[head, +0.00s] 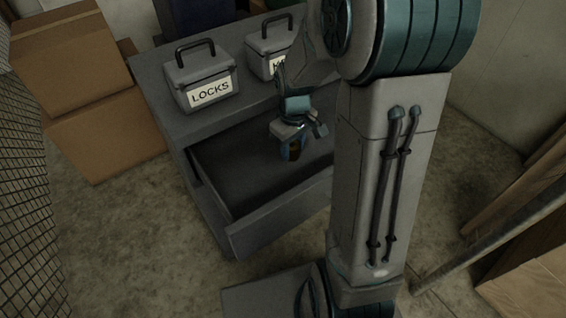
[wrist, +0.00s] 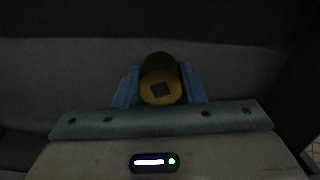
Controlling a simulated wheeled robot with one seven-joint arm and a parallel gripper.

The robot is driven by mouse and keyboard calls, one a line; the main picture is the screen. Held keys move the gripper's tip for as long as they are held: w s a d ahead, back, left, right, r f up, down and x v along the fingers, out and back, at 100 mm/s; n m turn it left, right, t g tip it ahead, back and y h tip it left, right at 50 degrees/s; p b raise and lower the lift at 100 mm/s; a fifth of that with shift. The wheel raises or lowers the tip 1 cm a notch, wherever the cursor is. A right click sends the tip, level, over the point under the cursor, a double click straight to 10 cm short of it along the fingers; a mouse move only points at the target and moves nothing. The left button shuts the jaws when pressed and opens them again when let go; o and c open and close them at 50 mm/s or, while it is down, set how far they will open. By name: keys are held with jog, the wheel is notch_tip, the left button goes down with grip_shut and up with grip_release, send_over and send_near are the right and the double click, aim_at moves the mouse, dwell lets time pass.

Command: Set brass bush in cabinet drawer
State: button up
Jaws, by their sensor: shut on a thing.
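The brass bush (wrist: 160,80) is a short yellow-brown cylinder with a dark square mark on its near end. In the wrist view my gripper (wrist: 160,93) has its blue fingers shut on both sides of the bush. In the head view my gripper (head: 292,150) hangs over the opening of the cabinet drawer, and the bush is only a small dark brownish patch there. The cabinet drawer (head: 275,222) is pulled out from the grey cabinet (head: 160,95). Its visible inside looks empty; my arm hides its right part. I cannot tell the bush's height over the drawer floor.
A grey box marked LOCKS (head: 200,75) stands on the cabinet top, with a second labelled box (head: 270,48) to its right, partly behind my arm. Cardboard boxes (head: 105,130) are stacked on the left. Bare floor lies in front of the drawer.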

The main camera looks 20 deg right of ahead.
jog(key=a+f, duration=0.1)
jog(key=a, duration=0.1)
jog(key=shift+a+f, duration=0.3)
jog(key=shift+f, duration=0.05)
jog(key=shift+f+b, duration=0.75)
jog(key=shift+f, duration=1.15)
jog(key=shift+f, duration=0.2)
jog(key=o, duration=1.2)
jog(key=shift+s, duration=0.1)
jog(key=shift+c, duration=0.2)
jog(key=shift+r, duration=0.1)
